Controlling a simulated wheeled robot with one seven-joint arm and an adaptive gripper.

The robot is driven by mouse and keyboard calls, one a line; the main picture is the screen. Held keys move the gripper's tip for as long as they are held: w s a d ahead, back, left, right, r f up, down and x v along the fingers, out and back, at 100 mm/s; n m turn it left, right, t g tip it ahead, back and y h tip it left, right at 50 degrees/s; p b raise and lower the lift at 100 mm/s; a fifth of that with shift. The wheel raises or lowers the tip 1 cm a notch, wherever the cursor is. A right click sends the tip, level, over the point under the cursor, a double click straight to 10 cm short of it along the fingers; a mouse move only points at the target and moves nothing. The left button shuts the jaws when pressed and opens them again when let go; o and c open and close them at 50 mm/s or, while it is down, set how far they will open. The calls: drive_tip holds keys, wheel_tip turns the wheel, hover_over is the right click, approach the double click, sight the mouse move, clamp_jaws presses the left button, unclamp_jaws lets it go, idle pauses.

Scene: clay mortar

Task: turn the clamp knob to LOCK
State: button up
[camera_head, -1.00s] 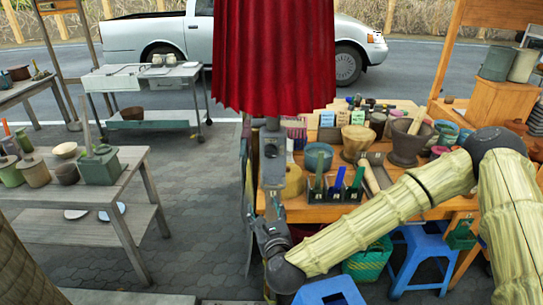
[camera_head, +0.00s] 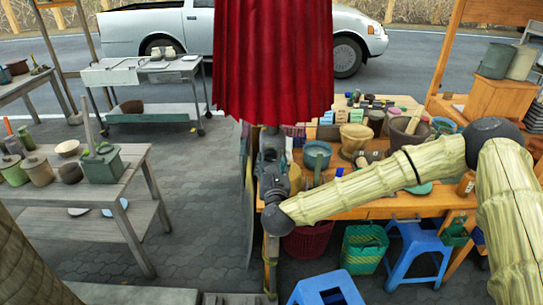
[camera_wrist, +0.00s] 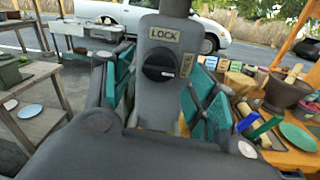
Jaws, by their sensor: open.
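The clamp knob (camera_wrist: 160,68) is a round black knob on a grey plate (camera_wrist: 158,105), in the middle of the wrist view. A LOCK label (camera_wrist: 164,35) sits above it. A second label (camera_wrist: 187,65), turned sideways, is at its right. The knob's bar lies roughly level, with a pale mark toward the sideways label. My gripper (camera_wrist: 161,72) is open, with a teal-padded finger on each side of the knob; I cannot tell whether either touches it. In the head view my gripper (camera_head: 270,163) is in front of the clamp post, and the knob is hidden.
A red cloth (camera_head: 272,60) hangs just above the post. A wooden table (camera_head: 350,212) crowded with pots and cups stands to the right. Blue stools (camera_head: 415,240) and a green basket (camera_head: 363,248) are below it.

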drive_tip(key=shift+w+a+p, duration=0.1)
drive_tip(key=shift+w+p, duration=0.2)
drive_tip(key=shift+w, duration=0.7)
drive_tip(key=shift+c, duration=0.4)
drive_tip(key=c, duration=1)
drive_tip(key=shift+o, duration=0.2)
